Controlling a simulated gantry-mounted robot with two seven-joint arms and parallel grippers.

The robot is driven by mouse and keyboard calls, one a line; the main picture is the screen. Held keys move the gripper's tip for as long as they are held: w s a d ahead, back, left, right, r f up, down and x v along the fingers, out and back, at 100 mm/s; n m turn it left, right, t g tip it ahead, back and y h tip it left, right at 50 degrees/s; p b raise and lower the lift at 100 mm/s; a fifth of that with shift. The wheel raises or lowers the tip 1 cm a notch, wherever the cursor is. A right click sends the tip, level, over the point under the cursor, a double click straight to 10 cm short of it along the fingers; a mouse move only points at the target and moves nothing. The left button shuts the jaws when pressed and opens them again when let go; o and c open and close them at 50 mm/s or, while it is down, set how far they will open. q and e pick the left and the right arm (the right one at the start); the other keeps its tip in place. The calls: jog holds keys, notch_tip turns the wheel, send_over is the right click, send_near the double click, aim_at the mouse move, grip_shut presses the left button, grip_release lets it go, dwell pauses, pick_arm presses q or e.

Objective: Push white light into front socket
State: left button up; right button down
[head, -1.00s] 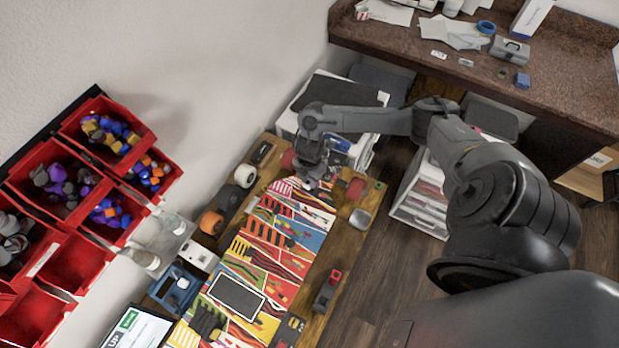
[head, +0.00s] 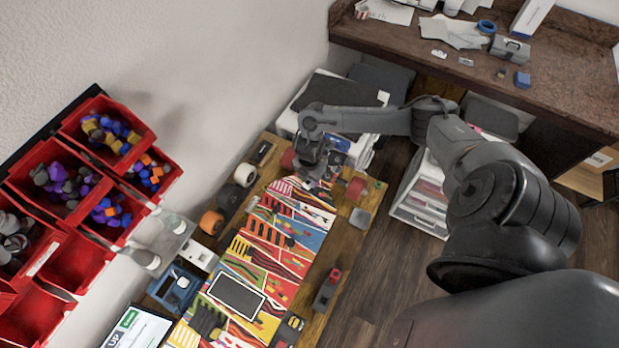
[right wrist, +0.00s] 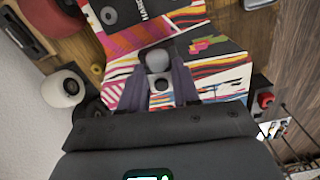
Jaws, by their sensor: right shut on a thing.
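The colourful skateboard (head: 268,262) lies along the wooden bench. My right gripper (head: 312,182) is over its far end. In the right wrist view my right gripper (right wrist: 159,84) is shut on a small, pale, rounded piece (right wrist: 158,61), which looks like the white light. The piece sits between the fingertips, close over the board's patterned deck (right wrist: 215,75). A small part with a round dark spot (right wrist: 160,84) shows just below it between the fingers. I cannot tell whether the light is inside a socket; the front socket is not clearly visible. My left gripper is out of view.
A white wheel (right wrist: 63,88) and a dark truck part stand beside the board. A tablet (head: 236,296) lies on the board's near part. Red bins (head: 75,265) of small parts hang on the left wall. A brown counter (head: 440,50) stands at the back right.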

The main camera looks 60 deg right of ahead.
jog(key=shift+f, duration=0.35)
dwell(0.3)
jog(key=c, duration=0.8)
grip_release()
jog(key=shift+o, duration=0.3)
jog(key=shift+o, duration=0.4)
jog(key=shift+o, duration=1)
jog(key=shift+r, duration=0.15)
